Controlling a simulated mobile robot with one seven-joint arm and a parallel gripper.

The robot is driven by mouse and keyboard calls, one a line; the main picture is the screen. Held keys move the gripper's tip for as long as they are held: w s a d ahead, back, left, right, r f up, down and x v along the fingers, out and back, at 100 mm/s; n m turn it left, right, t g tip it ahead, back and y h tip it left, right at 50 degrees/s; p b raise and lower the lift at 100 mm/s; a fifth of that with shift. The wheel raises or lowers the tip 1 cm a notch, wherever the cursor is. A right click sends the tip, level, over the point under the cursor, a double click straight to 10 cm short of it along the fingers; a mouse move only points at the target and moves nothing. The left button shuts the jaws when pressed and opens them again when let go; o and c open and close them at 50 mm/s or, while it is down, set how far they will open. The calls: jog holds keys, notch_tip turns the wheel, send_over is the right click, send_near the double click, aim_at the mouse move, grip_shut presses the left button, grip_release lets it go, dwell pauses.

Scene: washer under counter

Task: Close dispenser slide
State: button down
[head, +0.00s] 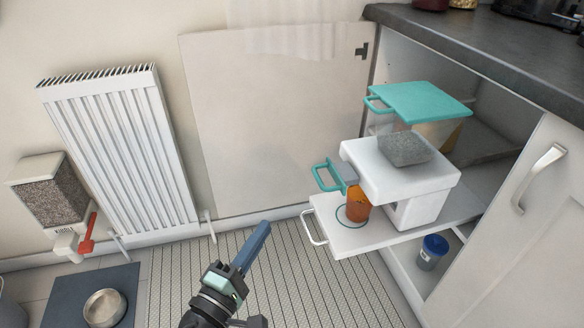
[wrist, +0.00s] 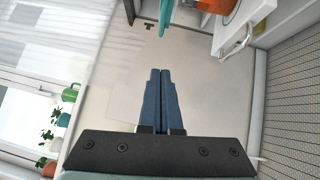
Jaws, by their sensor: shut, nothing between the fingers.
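A white dispenser (head: 400,168) with a clear hopper of grey grains and a raised teal lid (head: 420,100) stands on a pulled-out white shelf. Its slide (head: 341,172), with a teal handle (head: 322,176), sticks out on the left side above an orange cup (head: 357,204). The fingers also show in the wrist view (wrist: 160,72).
The shelf (head: 340,238) juts from the cabinet, with a white pull handle (head: 312,226) in front. An open cabinet door (head: 280,120) stands behind. A blue-lidded jar (head: 433,250) is below. A wall dispenser with a red handle (head: 88,233) and a bowl (head: 104,306) are at left.

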aim_at(334, 177)
jog(key=w+d+r+b, duration=0.1)
jog(key=w+d+b, duration=0.2)
jog(key=w+d, duration=0.5)
jog(key=shift+w+r, duration=0.35)
jog(key=shift+w, duration=0.7)
jog(key=shift+w+d, duration=0.25)
jog(key=shift+d, duration=0.5)
jog(key=shift+w+d, duration=0.25)
jog(key=shift+d, duration=0.5)
jog(key=shift+w+d, duration=0.25)
jog(key=shift+d, duration=0.5)
